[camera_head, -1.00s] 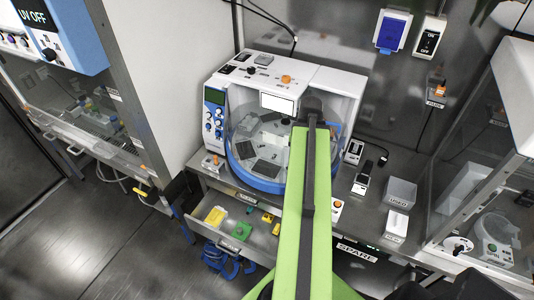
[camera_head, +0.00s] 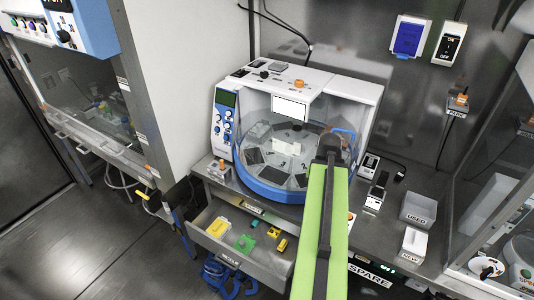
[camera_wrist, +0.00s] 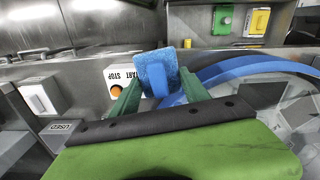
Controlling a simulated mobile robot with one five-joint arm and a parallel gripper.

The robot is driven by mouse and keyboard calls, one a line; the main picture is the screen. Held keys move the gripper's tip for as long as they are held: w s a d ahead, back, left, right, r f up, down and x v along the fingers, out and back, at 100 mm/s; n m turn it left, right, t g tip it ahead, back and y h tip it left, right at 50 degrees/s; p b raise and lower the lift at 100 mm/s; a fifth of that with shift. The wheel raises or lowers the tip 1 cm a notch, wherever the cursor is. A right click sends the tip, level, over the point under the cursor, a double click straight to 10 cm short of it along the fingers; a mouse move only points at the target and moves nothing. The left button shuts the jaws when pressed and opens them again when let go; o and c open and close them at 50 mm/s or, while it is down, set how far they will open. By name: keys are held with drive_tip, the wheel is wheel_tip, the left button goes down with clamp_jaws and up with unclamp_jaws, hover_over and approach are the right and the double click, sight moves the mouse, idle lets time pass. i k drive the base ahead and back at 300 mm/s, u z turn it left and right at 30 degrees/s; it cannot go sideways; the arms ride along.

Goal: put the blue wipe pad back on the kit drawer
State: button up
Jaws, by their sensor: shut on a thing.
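The blue wipe pad (camera_wrist: 155,72) is a speckled blue block between the green fingers of my gripper (camera_wrist: 158,90) in the wrist view. My gripper is shut on it and holds it in front of the white START/STOP box. The kit drawer (camera_head: 258,270) is the pulled-out metal drawer under the bench in the head view. It holds a yellow block (camera_head: 217,227), a green block (camera_head: 244,242) and smaller yellow and green pieces. The drawer also shows at the top of the wrist view (camera_wrist: 190,22), apart from the pad. In the head view my green arm hides the gripper's fingers.
A round machine with a blue rim (camera_head: 262,190) stands on the bench above the drawer. A USED bin (camera_head: 418,209) and a NEW box (camera_head: 413,244) stand to its right. Blue gloves or tubing (camera_head: 222,278) hang below the drawer.

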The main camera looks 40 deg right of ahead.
sight(270, 268)
drive_tip(key=z, duration=0.2)
drive_tip(key=k, duration=0.45)
drive_tip(key=u, duration=1.5)
drive_tip(key=i, duration=1.15)
drive_tip(key=u, duration=5.85)
drive_tip(key=i, duration=0.2)
drive_tip(key=u, duration=3.55)
drive_tip(key=i, duration=1)
drive_tip(key=z, duration=0.25)
